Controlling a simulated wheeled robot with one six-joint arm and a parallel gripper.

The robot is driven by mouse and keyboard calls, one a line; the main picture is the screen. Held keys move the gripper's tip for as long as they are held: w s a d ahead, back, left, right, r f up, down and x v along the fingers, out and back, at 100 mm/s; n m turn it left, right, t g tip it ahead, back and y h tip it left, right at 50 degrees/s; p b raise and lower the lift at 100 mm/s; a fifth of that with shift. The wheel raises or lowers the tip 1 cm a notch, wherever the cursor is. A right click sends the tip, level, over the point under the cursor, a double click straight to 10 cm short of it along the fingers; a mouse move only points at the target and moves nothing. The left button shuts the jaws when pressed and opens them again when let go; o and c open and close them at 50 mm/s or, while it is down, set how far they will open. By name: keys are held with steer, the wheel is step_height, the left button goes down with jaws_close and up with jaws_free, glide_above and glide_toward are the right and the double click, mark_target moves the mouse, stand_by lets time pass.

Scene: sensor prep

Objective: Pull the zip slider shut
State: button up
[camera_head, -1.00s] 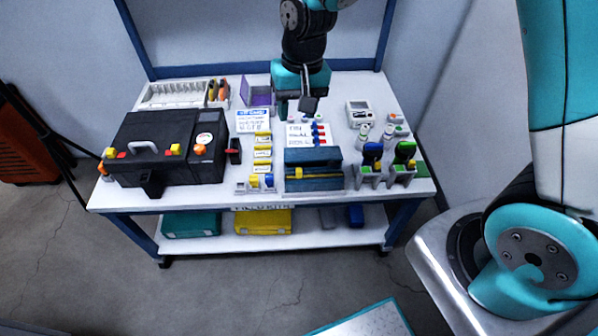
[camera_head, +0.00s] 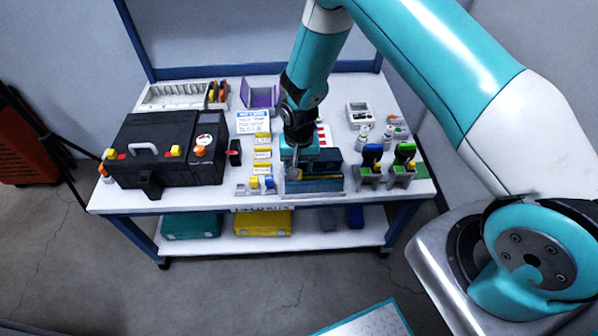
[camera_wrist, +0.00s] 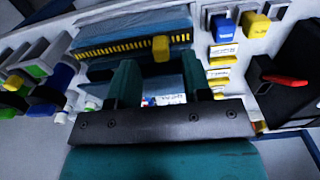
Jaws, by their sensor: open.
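The zip slider (camera_wrist: 160,48) is a small yellow block on a black and yellow zip strip (camera_wrist: 110,48) in the wrist view. The strip runs across a blue pouch (camera_wrist: 130,22), which also shows in the head view (camera_head: 325,170). My gripper (camera_wrist: 158,64) is open, with its two teal fingers apart. The slider shows between and just beyond the fingertips, with nothing gripped. In the head view my gripper (camera_head: 296,172) hangs over the left part of the pouch and hides the slider.
A black case (camera_head: 165,150) stands on the left of the table. Yellow labelled blocks (camera_head: 262,154) lie left of the pouch. Holders with blue and green tops (camera_head: 371,155) stand close on its right. A purple bin (camera_head: 262,96) is at the back.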

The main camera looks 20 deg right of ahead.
steer(key=shift+f, duration=2.1)
jaws_close()
